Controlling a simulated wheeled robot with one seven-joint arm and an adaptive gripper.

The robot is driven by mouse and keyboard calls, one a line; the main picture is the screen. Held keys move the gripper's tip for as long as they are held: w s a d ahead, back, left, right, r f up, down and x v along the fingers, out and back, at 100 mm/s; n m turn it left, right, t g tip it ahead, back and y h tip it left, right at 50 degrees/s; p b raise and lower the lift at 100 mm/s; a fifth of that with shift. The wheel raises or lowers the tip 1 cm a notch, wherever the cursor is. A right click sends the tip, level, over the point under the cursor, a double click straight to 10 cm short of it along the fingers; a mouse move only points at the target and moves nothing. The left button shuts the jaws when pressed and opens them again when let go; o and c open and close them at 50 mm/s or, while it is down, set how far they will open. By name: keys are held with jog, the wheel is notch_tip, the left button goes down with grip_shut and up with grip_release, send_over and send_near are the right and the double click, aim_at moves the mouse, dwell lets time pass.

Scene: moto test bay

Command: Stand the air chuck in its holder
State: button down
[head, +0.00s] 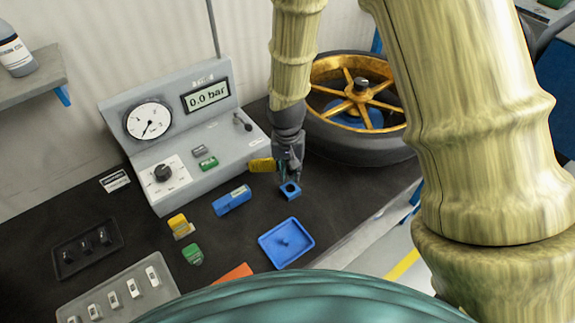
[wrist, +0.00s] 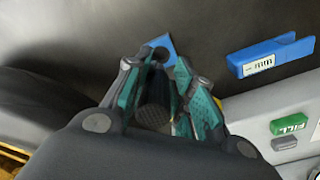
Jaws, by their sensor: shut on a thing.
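The air chuck (wrist: 155,98), a dark cylinder with a knurled end, is between the teal finger pads of my gripper (wrist: 157,78) in the wrist view. In the head view my gripper (head: 289,172) points down, shut on it, and its fingers mostly hide the chuck. The holder, a small blue block with a round dark hole (head: 290,191), stands on the bench just below my fingertips. In the wrist view the holder (wrist: 166,42) shows partly beyond the fingertips. I cannot tell whether the chuck's lower end touches the holder.
A grey gauge console (head: 205,150) stands left of my gripper, with a yellow piece (head: 262,165) close to the fingers. A blue gauge tool (head: 232,201) and a blue tray (head: 287,259) lie nearby. A gold-spoked wheel (head: 322,118) is behind to the right.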

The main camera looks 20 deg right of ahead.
jog(key=f, duration=0.1)
jog(key=w+f+b, duration=0.1)
jog(key=f, duration=0.1)
jog(key=shift+b, duration=0.3)
jog(key=shift+s+f+b, duration=0.3)
jog(key=shift+f+b, duration=0.4)
jog(key=shift+b, duration=0.05)
jog(key=shift+w+f, duration=0.15)
jog(key=shift+f, duration=0.75)
jog(key=shift+s+f, duration=0.2)
jog(key=shift+f, duration=0.35)
dwell(2.8)
jog(key=c, duration=1.1)
grip_release()
jog(key=shift+c, duration=0.2)
